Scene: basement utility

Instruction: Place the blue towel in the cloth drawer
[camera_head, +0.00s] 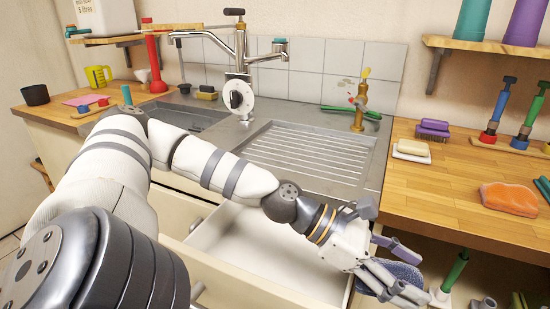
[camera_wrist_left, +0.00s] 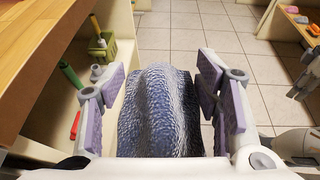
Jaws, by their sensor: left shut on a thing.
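The blue towel (camera_head: 406,274) is bunched in my left gripper (camera_head: 398,270), whose fingers close on it from both sides. In the left wrist view the towel (camera_wrist_left: 160,112) is a textured blue-grey bundle between the finger pads of the gripper (camera_wrist_left: 158,95). An open drawer (camera_head: 262,238) with a white, empty-looking inside stands below the sink. My left forearm crosses above it and hides part of it. The gripper and towel are to the right of the drawer, past its right side in the picture.
The sink and drainer (camera_head: 305,150) lie behind the drawer. At right, a wooden counter (camera_head: 440,195) holds an orange sponge (camera_head: 509,198), a soap dish (camera_head: 411,151) and brushes. Below it are a green-handled tool (camera_head: 456,270) and a green caddy (camera_wrist_left: 102,48). Tiled floor (camera_wrist_left: 190,30) is clear.

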